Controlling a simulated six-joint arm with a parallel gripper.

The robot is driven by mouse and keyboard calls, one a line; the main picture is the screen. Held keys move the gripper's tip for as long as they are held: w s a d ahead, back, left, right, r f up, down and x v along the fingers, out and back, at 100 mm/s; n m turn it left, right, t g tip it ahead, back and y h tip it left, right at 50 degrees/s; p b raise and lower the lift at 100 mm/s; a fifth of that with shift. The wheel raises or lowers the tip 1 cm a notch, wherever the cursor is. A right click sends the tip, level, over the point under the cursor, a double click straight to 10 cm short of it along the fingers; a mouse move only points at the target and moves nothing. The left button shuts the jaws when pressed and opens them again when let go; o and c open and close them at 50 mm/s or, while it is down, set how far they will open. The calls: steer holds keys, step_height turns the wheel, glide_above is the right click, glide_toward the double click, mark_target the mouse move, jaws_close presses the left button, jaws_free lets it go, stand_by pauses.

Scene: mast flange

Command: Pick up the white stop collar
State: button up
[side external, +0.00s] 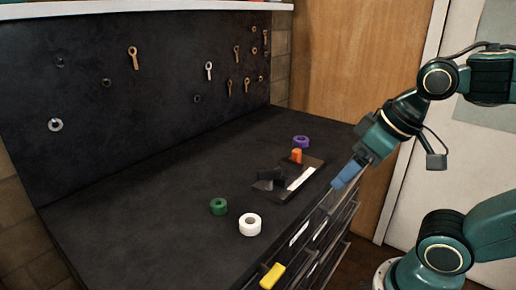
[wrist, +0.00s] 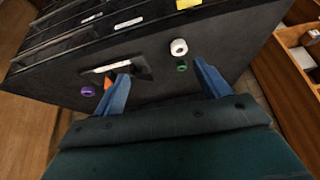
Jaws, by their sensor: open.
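The white stop collar (side external: 250,224) is a short thick ring lying flat on the dark bench top near its front edge. In the wrist view the white collar (wrist: 179,47) shows ahead of my gripper, between the lines of the fingers and nearer the right one. My gripper (side external: 341,181) has blue fingers and hangs above the front edge of the bench, to the right of the collar and well apart from it. In the wrist view my gripper (wrist: 160,80) is open, with nothing between its fingers.
A green ring (side external: 218,206) lies close beside the white collar. A purple ring (side external: 301,141) lies farther back. A dark fixture plate (side external: 312,163) carries an orange peg (side external: 296,156) and a white strip. A yellow block (side external: 272,276) sits at the front edge. Drawers (side external: 327,243) are below.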

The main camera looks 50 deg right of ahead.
steer(key=w+f+m+g+y, duration=0.1)
steer(key=w+f+m, duration=0.3)
steer(key=w+m, duration=0.4)
steer(key=w+f+m+g+y, duration=0.1)
steer(key=w+f+m, duration=0.3)
steer(key=m, duration=1.5)
steer(key=shift+w+a+m+y, duration=0.3)
steer(key=shift+w+a+y, duration=0.2)
steer(key=shift+w, duration=1.85)
steer(key=shift+f, duration=0.15)
glide_above(251, 220)
steer(key=s+d, duration=0.1)
steer(key=s, duration=0.1)
steer(key=shift+w+d+f, duration=0.1)
steer(key=shift+f, duration=3.75)
steer(key=shift+x, duration=2.55)
steer(key=shift+d, duration=0.1)
steer(key=shift+c, duration=0.4)
